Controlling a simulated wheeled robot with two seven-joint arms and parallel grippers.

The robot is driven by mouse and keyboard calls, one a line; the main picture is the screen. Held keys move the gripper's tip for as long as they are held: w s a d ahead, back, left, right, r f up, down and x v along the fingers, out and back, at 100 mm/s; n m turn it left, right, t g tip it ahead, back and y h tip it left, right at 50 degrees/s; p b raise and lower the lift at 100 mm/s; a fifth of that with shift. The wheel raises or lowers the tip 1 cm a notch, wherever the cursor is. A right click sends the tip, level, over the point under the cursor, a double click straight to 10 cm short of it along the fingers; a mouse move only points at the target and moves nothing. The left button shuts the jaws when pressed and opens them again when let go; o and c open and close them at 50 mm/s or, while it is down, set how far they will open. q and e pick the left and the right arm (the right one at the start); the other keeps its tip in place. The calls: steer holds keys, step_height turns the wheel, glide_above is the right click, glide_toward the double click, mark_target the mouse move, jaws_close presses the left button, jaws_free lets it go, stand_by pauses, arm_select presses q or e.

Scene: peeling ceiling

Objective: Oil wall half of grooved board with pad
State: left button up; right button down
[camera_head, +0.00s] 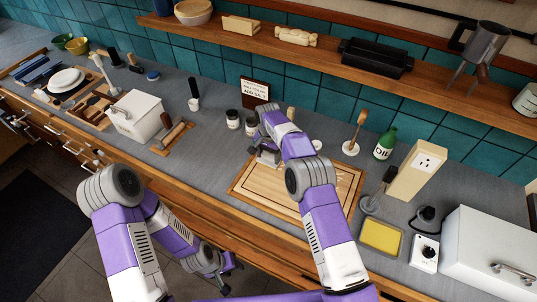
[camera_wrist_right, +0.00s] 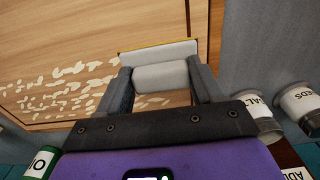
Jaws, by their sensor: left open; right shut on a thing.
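The grooved wooden board (camera_head: 297,196) lies on the grey counter, partly hidden by my right arm; it also shows in the wrist view (camera_wrist_right: 60,40). Many short pale marks (camera_wrist_right: 70,90) run in rows across its wall side. My right gripper (camera_wrist_right: 160,78) is shut on the pad (camera_wrist_right: 165,76), a white block with a thin yellow edge. In the head view this gripper (camera_head: 266,158) is at the board's left end, near the wall side; I cannot tell whether the pad touches the wood. My left gripper (camera_head: 224,274) is open and empty, low in front of the counter.
Two jars (camera_head: 233,119) and a sign (camera_head: 255,91) stand behind the board's left end. A yellow sponge tray (camera_head: 381,236) lies right. The shelf overhangs the back.

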stand_by(0.6)
steer(key=shift+s+d+f, duration=0.1)
steer(key=shift+s+d, duration=0.15)
steer(key=shift+d, duration=0.15)
steer(key=shift+s+d+b, duration=0.25)
steer(key=shift+s+d, duration=0.2)
steer(key=shift+d, duration=0.25)
steer(key=shift+s+d+b, duration=0.25)
steer(key=shift+s+d, duration=0.15)
steer(key=shift+d, duration=0.25)
steer(key=shift+s+d, duration=0.2)
steer(key=shift+d, duration=0.15)
steer(key=shift+s+d+b, duration=0.2)
steer(key=shift+s+d, duration=0.25)
steer(key=shift+d, duration=0.25)
steer(key=shift+s+d+b, duration=0.15)
steer(key=shift+s+d, duration=0.25)
steer(key=shift+d, duration=0.3)
steer(key=shift+s+d+b, duration=0.15)
steer(key=shift+s+d, duration=0.4)
steer(key=shift+d, duration=0.3)
steer(key=shift+s+d+b, duration=0.15)
steer(key=shift+s+d, duration=0.35)
steer(key=shift+d, duration=0.35)
